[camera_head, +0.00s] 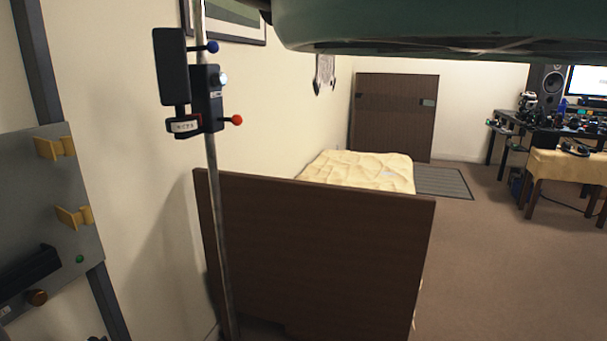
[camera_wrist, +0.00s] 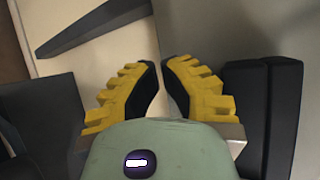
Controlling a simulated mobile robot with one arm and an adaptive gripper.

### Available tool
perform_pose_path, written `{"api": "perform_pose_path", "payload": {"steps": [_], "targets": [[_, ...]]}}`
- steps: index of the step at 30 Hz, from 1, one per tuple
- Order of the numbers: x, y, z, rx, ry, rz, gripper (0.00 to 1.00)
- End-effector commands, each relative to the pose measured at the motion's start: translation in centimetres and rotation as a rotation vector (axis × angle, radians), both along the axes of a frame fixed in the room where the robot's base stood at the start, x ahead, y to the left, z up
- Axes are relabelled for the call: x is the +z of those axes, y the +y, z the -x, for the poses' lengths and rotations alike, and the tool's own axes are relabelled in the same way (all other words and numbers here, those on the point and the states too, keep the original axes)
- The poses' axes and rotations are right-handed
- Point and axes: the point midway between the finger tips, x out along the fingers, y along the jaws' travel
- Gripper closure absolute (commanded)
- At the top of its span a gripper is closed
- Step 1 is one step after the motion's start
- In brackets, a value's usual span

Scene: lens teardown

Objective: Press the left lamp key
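No part that I can name for sure as the left lamp key shows in either view. A dark device (camera_head: 207,98) is fixed to a thin metal pole in the head view. It has a blue knob (camera_head: 212,47), a red knob (camera_head: 236,120), a pale round spot and small labels too small to read. My gripper (camera_wrist: 163,72) shows in the wrist view with yellow, black-padded fingers. Its tips are drawn in close together, with only a narrow gap and nothing held between them. My gripper does not show in the head view, so its distance from the device cannot be told.
A grey panel (camera_head: 35,190) with yellow clips, a green button (camera_head: 80,259) and a brown knob (camera_head: 37,297) is at the left. A brown board (camera_head: 320,260) stands in front of a bed (camera_head: 358,170). A cluttered desk is at the far right. Carpet is open at right.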

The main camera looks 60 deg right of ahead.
Motion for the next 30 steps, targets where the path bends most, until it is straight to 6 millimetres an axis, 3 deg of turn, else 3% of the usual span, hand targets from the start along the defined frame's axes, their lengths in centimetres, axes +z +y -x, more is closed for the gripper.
{"api": "perform_pose_path", "payload": {"steps": [18,30], "targets": [[0.1,0.0,-0.8,-0.004,-0.003,0.0,1.0],[0.1,-0.3,0.3,-0.004,0.002,0.0,1.0]]}}
